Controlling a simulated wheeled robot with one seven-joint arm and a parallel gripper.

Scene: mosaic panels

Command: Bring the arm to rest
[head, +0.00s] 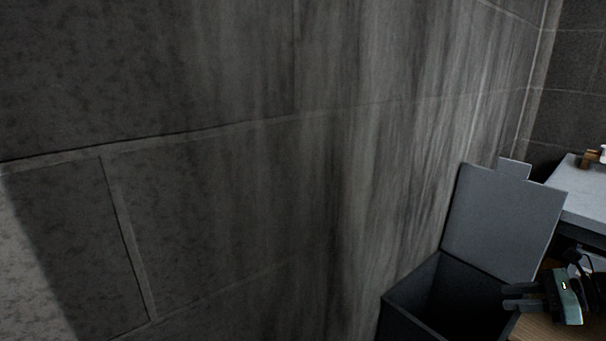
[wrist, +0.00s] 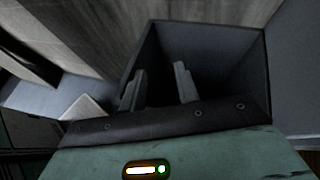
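My gripper (head: 507,296) is at the lower right of the head view, beside the right rim of a dark grey bin. In the wrist view my gripper (wrist: 160,70) has its two fingers apart with nothing between them. The fingers point toward the bin's dark opening. The bin (head: 408,304) stands with its lid (head: 503,220) raised; it also shows in the wrist view (wrist: 205,42). The inside of the bin is dark, and I cannot tell what it holds.
A dark tiled wall (head: 230,200) fills most of the head view, close to the bin. A grey counter (head: 585,200) stands at the right, with a small brown item (head: 590,159) and a white item on it. Wooden floor shows at the lower right.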

